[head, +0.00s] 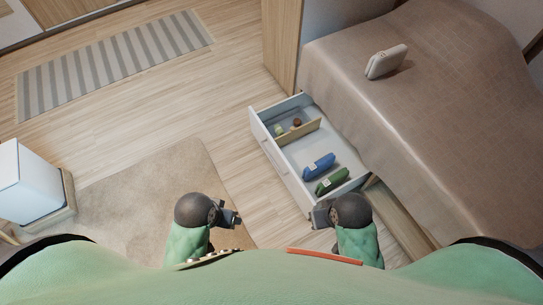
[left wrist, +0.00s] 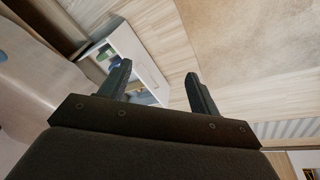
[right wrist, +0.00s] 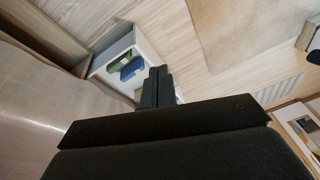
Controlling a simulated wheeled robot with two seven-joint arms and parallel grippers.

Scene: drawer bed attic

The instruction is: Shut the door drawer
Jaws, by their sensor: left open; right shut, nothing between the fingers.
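The white drawer (head: 285,165) is pulled out from under the bed (head: 430,130). Its front panel (head: 277,163) faces the left, toward the open floor. Inside are a blue item (head: 319,166), a green item (head: 332,181) and small things behind a wooden divider (head: 298,132). My left gripper (head: 238,218) is open and empty, left of the drawer's near corner and apart from it. My right gripper (head: 314,216) is shut and empty, close to the drawer's near end; whether it touches cannot be told. The drawer also shows in the left wrist view (left wrist: 147,58) and the right wrist view (right wrist: 111,50).
A white device (head: 387,61) lies on the bed. A wooden panel (head: 283,45) stands at the drawer's far end. A beige rug (head: 150,190), a striped rug (head: 115,62) and a white cabinet (head: 27,182) are at left. The floor left of the drawer is clear.

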